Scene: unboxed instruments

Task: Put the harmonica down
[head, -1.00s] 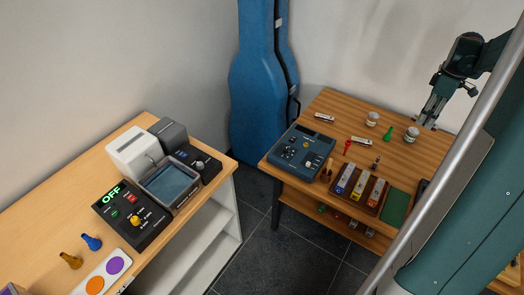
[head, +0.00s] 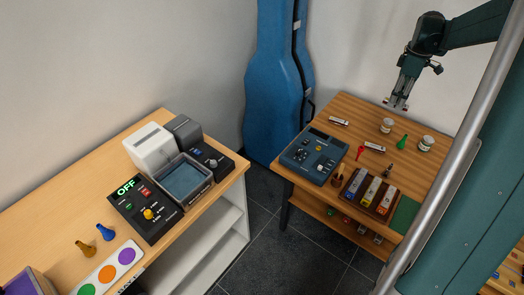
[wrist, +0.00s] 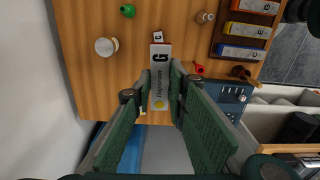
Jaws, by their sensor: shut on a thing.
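My gripper (head: 397,104) is in the air over the back right of the brown striped table. In the wrist view, it (wrist: 160,100) is shut on a pale harmonica (wrist: 160,75) with a red end and a letter on it; the lower part is between the fingers. Its red ends just show in the head view. A second harmonica (head: 375,147) lies on the table, partly hidden behind the held one in the wrist view. A third harmonica (head: 339,121) lies near the back left edge.
Two jars (head: 387,125) (head: 426,143), a green peg (head: 402,141) and a red peg (head: 361,152) stand on the table. A rack (head: 369,209) holds blue, yellow and red bars near the front. A blue-grey console (head: 313,155) is at the left. Bare wood (head: 365,108) lies at the back.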

